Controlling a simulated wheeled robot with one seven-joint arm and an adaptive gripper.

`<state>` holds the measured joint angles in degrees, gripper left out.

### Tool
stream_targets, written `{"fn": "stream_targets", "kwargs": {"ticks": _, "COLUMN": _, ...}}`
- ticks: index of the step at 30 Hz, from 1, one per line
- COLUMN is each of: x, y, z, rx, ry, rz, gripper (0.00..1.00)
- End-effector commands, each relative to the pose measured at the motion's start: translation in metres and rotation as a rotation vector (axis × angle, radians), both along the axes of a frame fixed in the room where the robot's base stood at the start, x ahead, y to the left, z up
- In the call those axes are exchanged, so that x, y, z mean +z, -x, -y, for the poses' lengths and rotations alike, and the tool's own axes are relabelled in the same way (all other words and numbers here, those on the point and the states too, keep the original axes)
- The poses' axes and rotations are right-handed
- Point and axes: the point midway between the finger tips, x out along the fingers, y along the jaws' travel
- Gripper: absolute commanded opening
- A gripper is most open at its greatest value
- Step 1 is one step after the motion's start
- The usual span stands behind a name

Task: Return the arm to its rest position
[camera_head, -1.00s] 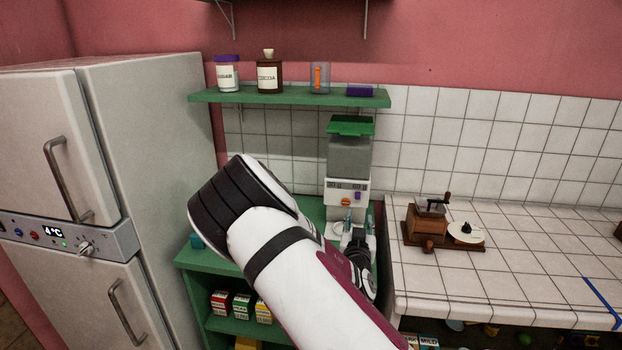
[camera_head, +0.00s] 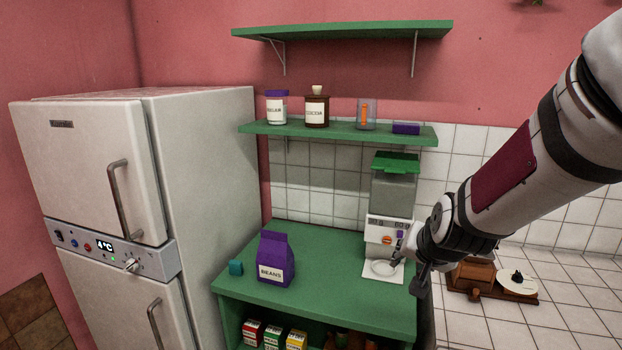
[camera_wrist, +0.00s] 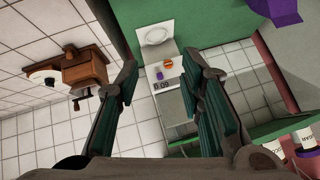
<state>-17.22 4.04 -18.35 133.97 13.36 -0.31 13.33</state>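My gripper (camera_head: 407,262) is raised in front of the right end of the green counter, near the white dispenser (camera_head: 388,228) with the green lid. In the wrist view my gripper (camera_wrist: 168,95) has its two teal-padded fingers spread wide apart. Nothing is between the pads; the dispenser (camera_wrist: 165,75) shows beyond them. My arm comes in from the upper right in the head view and covers part of the white tiled counter and wall.
A purple BEANS bag (camera_head: 276,260) and a small teal block (camera_head: 236,268) stand on the green counter (camera_head: 335,290). A wooden grinder (camera_head: 470,275) sits on the tiled counter. Jars stand on the green shelf (camera_head: 350,133). A fridge (camera_head: 190,150) is at left.

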Motion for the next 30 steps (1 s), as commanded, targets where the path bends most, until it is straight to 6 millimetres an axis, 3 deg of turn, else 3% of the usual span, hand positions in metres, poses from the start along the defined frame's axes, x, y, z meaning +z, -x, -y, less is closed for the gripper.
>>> {"fn": "stream_targets", "kwargs": {"ticks": 3, "x": 0.030, "y": 0.037, "z": -0.008, "rx": 0.078, "ry": -0.013, "rz": -0.034, "gripper": 0.35}}
{"fn": "stream_targets", "kwargs": {"ticks": 9, "x": 0.065, "y": 0.108, "z": -0.017, "rx": 0.213, "ry": 0.021, "rz": -0.102, "gripper": 0.35}}
{"fn": "stream_targets", "kwargs": {"ticks": 18, "x": 0.091, "y": 0.219, "z": -0.014, "rx": 0.360, "ry": 0.161, "rz": -0.209, "gripper": 0.35}}
{"fn": "stream_targets", "kwargs": {"ticks": 24, "x": 0.093, "y": 0.261, "z": -0.010, "rx": 0.394, "ry": 0.232, "rz": -0.260, "gripper": 0.35}}
{"fn": "stream_targets", "kwargs": {"ticks": 30, "x": 0.092, "y": 0.270, "z": -0.009, "rx": 0.400, "ry": 0.247, "rz": -0.275, "gripper": 0.35}}
